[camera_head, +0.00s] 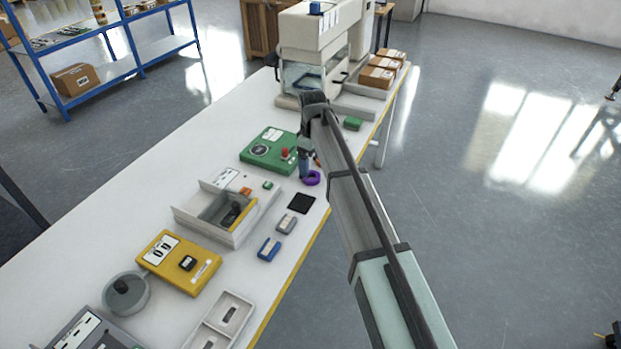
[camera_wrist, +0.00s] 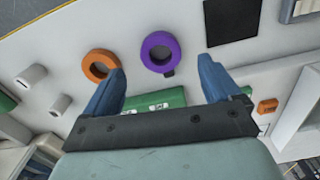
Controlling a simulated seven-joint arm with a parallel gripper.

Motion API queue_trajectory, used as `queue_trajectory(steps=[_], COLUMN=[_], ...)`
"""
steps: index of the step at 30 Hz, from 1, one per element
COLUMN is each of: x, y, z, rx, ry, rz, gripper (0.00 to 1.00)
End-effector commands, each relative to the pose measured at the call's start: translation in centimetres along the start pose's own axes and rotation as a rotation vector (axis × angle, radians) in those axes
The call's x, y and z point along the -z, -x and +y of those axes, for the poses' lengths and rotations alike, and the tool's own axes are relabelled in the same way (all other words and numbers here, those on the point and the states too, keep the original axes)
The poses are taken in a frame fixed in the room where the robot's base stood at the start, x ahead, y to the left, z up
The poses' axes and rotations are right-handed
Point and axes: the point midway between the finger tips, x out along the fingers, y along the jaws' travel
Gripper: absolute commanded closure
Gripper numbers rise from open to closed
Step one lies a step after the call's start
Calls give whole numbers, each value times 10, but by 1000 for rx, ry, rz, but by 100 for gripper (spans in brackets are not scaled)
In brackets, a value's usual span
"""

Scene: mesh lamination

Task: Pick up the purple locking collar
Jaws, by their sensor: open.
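The purple locking collar (camera_head: 312,178) is a ring lying on the white table near its right edge in the head view. In the wrist view the purple collar (camera_wrist: 160,40) lies flat, ahead of the fingertips and between their lines. My gripper (camera_wrist: 162,68) is open, with two blue fingers apart and nothing between them. In the head view my gripper (camera_head: 305,165) hangs just beside the collar, pointing down. The gap between fingertips and collar is hard to judge.
An orange ring (camera_wrist: 88,64) lies left of the purple collar in the wrist view. A black square pad (camera_head: 301,203), a green device (camera_head: 262,147) and a grey tray (camera_head: 182,216) are near. Two small white cylinders (camera_wrist: 32,75) lie farther left. Bare table surrounds the collar's far side.

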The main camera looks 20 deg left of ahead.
Motion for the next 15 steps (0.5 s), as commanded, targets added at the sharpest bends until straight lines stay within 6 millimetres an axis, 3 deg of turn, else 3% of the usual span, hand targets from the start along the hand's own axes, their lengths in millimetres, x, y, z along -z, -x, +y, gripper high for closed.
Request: queue_trajectory(steps=[5,15], x=[-1,-3], y=[-8,-48], z=[0,-1], rx=[0,1], ry=[0,0], rz=[0,-1], gripper=[10,10])
